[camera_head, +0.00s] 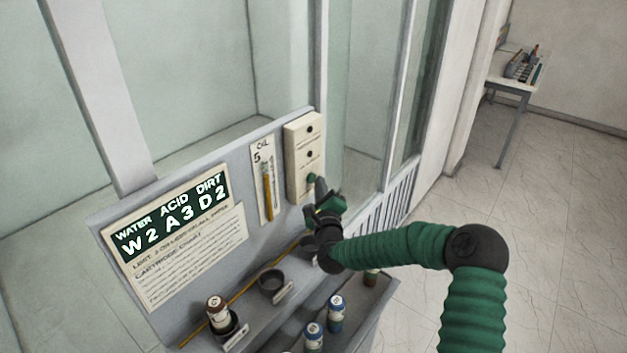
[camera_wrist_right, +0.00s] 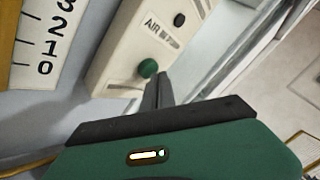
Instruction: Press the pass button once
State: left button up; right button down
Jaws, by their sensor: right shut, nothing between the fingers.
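A cream button box (camera_head: 301,160) is fixed at the right end of the grey panel. It carries two dark buttons or holes (camera_head: 309,128) and, at its lower end, a green button (camera_head: 311,177). The green button also shows in the right wrist view (camera_wrist_right: 148,68), on the box face (camera_wrist_right: 125,45). I cannot read a label for it. My right gripper (camera_head: 320,187) is shut and empty, its fingertips (camera_wrist_right: 160,80) just beside the green button. I cannot tell whether they touch it. My left gripper is not in view.
A sign board (camera_head: 180,240) and a gauge with a scale (camera_head: 266,180) are on the panel left of the box. Below, a shelf holds small labelled bottles (camera_head: 313,335) and a dark cup (camera_head: 271,284). A glass-walled cabinet stands behind. A table (camera_head: 512,88) is far right.

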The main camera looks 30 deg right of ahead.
jog(key=shift+w+a+r, duration=0.15)
jog(key=shift+w, duration=0.15)
jog(key=shift+s, duration=0.45)
jog(key=shift+s+d, duration=0.4)
jog(key=shift+s, duration=0.5)
jog(key=shift+s+d, duration=0.4)
jog(key=shift+s, duration=0.5)
jog(key=shift+s+d, duration=0.4)
jog(key=shift+s, duration=0.5)
